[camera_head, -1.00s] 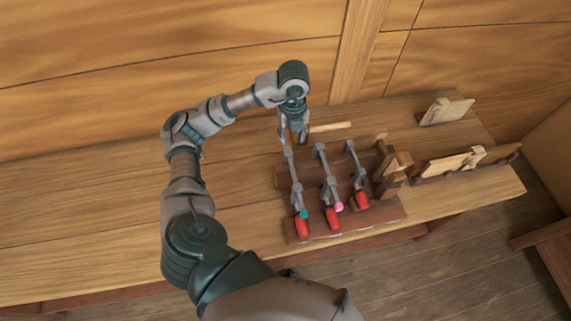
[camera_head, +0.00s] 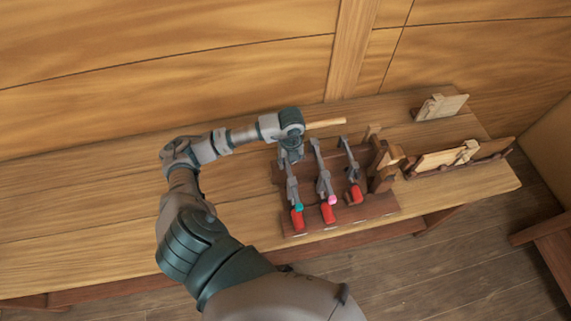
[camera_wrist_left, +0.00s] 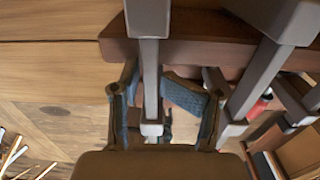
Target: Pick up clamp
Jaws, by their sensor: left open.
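Three grey bar clamps with red handles stand side by side in a dark wooden rack (camera_head: 350,219). The left clamp (camera_head: 293,190) has a teal spot and the middle clamp (camera_head: 324,183) a pink one; the right clamp (camera_head: 352,175) stands beside them. My left gripper (camera_head: 290,155) is over the far end of the left clamp and partly hides it. In the left wrist view, my left gripper (camera_wrist_left: 160,95) is open, with its fingers on either side of a grey clamp bar (camera_wrist_left: 150,80). I cannot tell whether they touch it. My right gripper is not in view.
A pale wooden stick (camera_head: 326,124) lies behind the rack. Wooden blocks (camera_head: 386,165) stand at its right. Farther right are a long holder with a board (camera_head: 440,161) and a small wooden piece (camera_head: 441,107). The bench's left part is clear; a plank wall rises behind.

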